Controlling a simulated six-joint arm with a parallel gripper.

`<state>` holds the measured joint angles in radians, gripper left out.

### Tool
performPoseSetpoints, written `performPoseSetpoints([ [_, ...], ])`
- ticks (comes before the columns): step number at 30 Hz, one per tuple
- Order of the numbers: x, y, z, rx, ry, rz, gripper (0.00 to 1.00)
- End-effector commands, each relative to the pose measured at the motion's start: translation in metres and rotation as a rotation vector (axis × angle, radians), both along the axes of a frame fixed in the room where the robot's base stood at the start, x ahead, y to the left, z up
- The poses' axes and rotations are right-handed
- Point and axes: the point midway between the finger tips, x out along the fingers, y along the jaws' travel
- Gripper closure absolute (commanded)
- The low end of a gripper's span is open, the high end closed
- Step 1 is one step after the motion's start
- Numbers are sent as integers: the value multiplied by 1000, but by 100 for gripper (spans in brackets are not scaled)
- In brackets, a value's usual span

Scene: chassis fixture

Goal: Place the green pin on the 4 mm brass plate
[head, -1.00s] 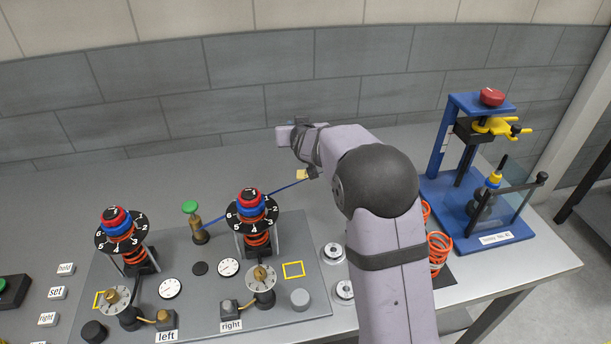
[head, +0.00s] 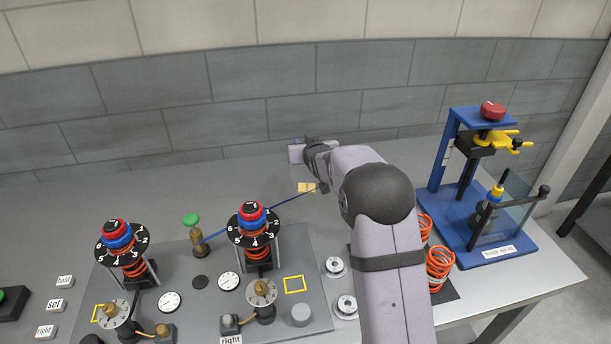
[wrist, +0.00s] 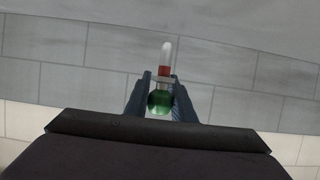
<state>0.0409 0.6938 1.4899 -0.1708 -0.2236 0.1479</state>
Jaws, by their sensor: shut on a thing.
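My gripper (wrist: 160,85) is shut on a green pin (wrist: 159,103) in the wrist view. The pin has a round green end between the fingers, a red band, and a pale tip pointing up in the picture. In the head view my gripper (head: 296,153) is over the back of the table, behind the right dial stack; the pin cannot be made out there.
A brass post with a green top (head: 191,220) stands between two numbered dial stacks (head: 253,222) on the grey base plate (head: 205,318). A blue press (head: 470,205) stands at the right, with orange coils (head: 439,262) beside it. The table's back left is clear.

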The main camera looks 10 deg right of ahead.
Motion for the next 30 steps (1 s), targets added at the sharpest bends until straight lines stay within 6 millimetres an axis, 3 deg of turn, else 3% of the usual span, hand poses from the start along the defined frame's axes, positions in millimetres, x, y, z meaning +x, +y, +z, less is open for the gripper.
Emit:
performPoseSetpoints([
  [3,-1,0,-21,0,6,0,99],
  [9,0,0,-43,0,2,-1,99],
  [16,0,0,-48,-1,0,0,99],
  [25,0,0,-79,0,3,0,99],
  [30,0,0,-83,-1,-1,-1,99],
])
